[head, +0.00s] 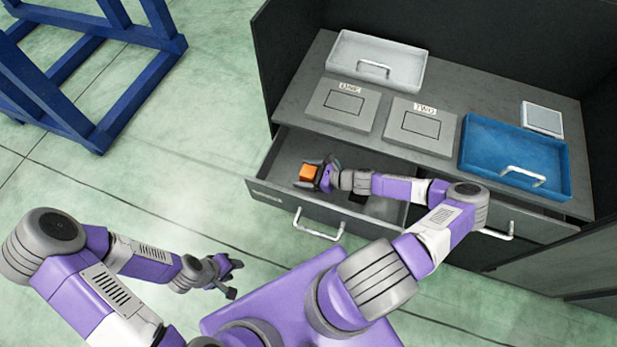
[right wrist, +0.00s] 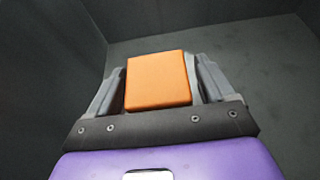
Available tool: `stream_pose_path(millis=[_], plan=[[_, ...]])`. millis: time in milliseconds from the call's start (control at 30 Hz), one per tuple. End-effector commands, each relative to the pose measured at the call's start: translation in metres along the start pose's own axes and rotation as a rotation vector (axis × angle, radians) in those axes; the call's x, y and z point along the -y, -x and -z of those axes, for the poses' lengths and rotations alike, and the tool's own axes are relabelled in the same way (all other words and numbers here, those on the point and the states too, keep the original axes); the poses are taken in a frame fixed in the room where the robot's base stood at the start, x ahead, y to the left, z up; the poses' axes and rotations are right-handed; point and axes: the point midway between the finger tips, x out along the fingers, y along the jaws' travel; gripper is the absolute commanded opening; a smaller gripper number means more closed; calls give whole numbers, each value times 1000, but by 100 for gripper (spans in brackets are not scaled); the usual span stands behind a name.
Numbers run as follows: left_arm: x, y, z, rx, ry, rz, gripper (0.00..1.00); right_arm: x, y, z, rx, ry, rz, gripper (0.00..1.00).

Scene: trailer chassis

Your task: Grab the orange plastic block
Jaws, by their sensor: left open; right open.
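The orange plastic block (head: 309,172) is inside the open left drawer (head: 281,190). My right gripper (head: 312,174) reaches into that drawer with its fingers around the block. In the right wrist view the orange block (right wrist: 156,80) sits between the two fingers of the right gripper (right wrist: 155,88), one finger on each side. The jaws are open, and whether either finger touches the block is hard to tell. My left gripper (head: 226,275) is open and empty, low over the floor in front of the cabinet.
On the cabinet top (head: 310,87) are a white tray (head: 343,58), plates marked ONE (head: 330,118) and TWO (head: 402,142), a blue tray (head: 480,160) and a small white square item (head: 542,118). A blue frame (head: 120,103) stands at left. The green floor (head: 180,170) between is clear.

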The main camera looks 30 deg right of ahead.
Motion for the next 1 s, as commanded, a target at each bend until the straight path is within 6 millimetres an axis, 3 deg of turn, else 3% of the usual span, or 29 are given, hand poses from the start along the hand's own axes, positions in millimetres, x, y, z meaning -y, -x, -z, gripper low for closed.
stream_pose_path(millis=[200,600,867,1000], plan=[[0,0,0,0,0,0,43,0,0,0,-1,0,1,83],[0,0,0,0,0,0,43,0,0,0,-1,0,0,22],[0,1,0,0,0,0,43,0,1,-3,0,1,0,21],[-3,8,0,0,0,0,43,1,8,-20,-1,2,1,21]])
